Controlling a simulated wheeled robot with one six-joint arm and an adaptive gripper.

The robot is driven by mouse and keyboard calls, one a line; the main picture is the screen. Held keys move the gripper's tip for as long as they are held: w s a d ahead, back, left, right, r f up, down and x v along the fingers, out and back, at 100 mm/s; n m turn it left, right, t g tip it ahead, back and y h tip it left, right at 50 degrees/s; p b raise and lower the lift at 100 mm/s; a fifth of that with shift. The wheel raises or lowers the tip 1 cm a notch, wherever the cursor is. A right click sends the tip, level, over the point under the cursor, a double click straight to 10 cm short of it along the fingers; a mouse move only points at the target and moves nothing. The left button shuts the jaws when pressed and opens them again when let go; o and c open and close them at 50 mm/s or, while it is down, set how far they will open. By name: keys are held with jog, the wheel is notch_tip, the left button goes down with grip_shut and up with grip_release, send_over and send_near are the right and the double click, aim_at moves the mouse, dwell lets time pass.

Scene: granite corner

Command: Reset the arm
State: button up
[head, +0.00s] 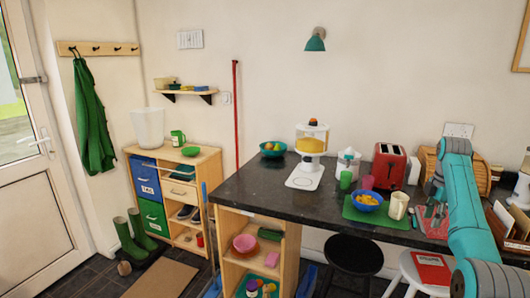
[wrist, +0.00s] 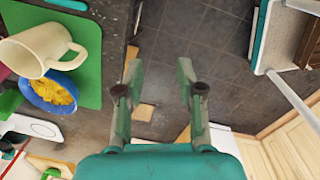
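My gripper (wrist: 160,82) shows in the wrist view with its two fingers spread apart. Nothing is between them; dark floor tiles show below. In the head view my teal arm rises at the right, over the right part of the dark counter (head: 262,189).
A black stool (head: 353,255) and a white stool with a red book (head: 432,268) stand in front. The counter's left front is bare.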

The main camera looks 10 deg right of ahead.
jog(key=a+f+m+t, duration=0.1)
jog(key=a+f, duration=0.3)
jog(key=f, duration=0.6)
jog(key=a+f+m+t+h, duration=0.1)
jog(key=a+f, duration=0.3)
jog(key=f, duration=0.5)
jog(key=a+f+m+t, duration=0.1)
jog(key=a+f, duration=0.3)
jog(key=f, duration=0.6)
jog(key=s+a+f+m+t+h, duration=0.1)
jog(key=s+a+f+m+t, duration=0.25)
jog(key=s+a+f, duration=1.3)
jog(key=s+a+r+m+t, duration=0.2)
jog(key=s+a, duration=0.4)
jog(key=s, duration=0.6)
jog(key=s+a+r+m+t, duration=0.25)
jog(key=s+a, duration=0.35)
jog(key=s, duration=0.5)
jog(key=s+a+r+m+t+y, duration=0.1)
jog(key=s+a+r+m, duration=0.1)
jog(key=s+r, duration=0.6)
jog(key=s+a+r+m+t+y, duration=0.1)
jog(key=s+a+r+m+t, duration=0.1)
jog(key=s+r, duration=0.7)
notch_tip(320, 180, up, 6)
jog(key=shift+r, duration=0.2)
